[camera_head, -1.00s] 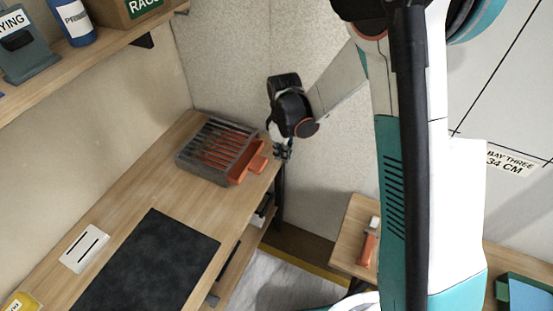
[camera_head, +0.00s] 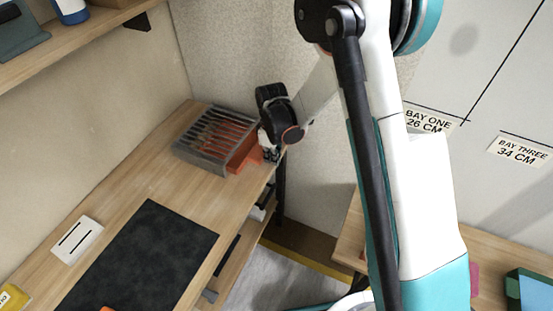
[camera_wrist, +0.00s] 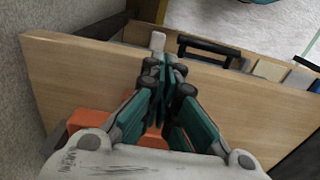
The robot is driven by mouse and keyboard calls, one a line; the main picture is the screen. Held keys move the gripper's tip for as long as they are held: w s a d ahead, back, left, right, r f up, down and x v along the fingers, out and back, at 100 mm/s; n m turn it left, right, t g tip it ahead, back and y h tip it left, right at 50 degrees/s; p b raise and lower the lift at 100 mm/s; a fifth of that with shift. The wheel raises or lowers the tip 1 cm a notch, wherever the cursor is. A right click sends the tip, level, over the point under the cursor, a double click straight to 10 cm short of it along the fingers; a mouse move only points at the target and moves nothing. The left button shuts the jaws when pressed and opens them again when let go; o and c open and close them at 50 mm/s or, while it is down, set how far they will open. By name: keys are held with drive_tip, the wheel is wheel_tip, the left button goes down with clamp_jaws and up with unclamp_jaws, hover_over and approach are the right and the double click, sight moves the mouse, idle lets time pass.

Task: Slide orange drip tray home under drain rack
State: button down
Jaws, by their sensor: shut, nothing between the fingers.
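The grey slatted drain rack (camera_head: 198,158) stands at the far end of the wooden bench. The orange drip tray (camera_head: 242,156) sits beneath it and sticks out on the right, toward the bench edge. My gripper (camera_head: 270,156) is low at that edge, beside the tray's protruding end. In the wrist view my gripper's fingers (camera_wrist: 163,88) are together and hold nothing. Orange parts of the tray (camera_wrist: 92,122) show to the left of and behind the fingers, partly hidden by them. I cannot tell whether the fingers touch the tray.
The bench top (camera_head: 130,185) is clear between the rack and a dark mat (camera_head: 150,255). A white card (camera_head: 77,240) lies left of the mat. A wall stands close behind the rack. A lower shelf (camera_head: 235,255) holds items under the bench.

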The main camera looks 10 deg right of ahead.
sight(255, 151)
drive_tip(key=w+a, duration=0.1)
drive_tip(key=a, duration=0.1)
drive_tip(key=w+a, duration=0.2)
drive_tip(key=a, duration=0.1)
drive_tip(key=shift+w+a, duration=0.3)
drive_tip(key=shift+w, duration=0.05)
